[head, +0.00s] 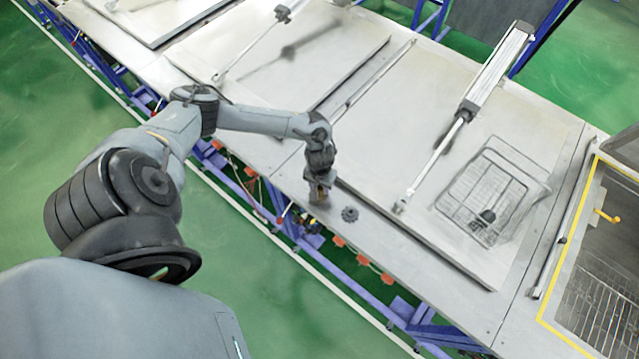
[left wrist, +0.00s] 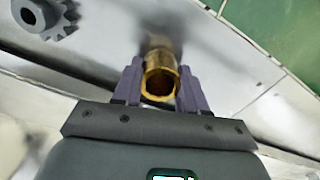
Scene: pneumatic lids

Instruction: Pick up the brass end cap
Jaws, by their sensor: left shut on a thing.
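The brass end cap (left wrist: 160,80) is a short gold hollow cylinder, seen in the left wrist view between the two fingers of my left gripper (left wrist: 160,88). The fingers are shut on it from both sides and its open end faces the camera. In the head view my left gripper (head: 319,194) points down at the front edge of the metal bench. The cap is mostly hidden there by the gripper. I cannot tell whether the cap touches the bench. My right gripper is not in view.
A dark gear (head: 350,214) lies just right of the gripper; it also shows in the left wrist view (left wrist: 45,16). A raised lid panel (head: 440,235) with a pneumatic cylinder (head: 497,70) and a wire basket (head: 484,200) are further right. An open yellow-edged tank (head: 610,250) stands far right.

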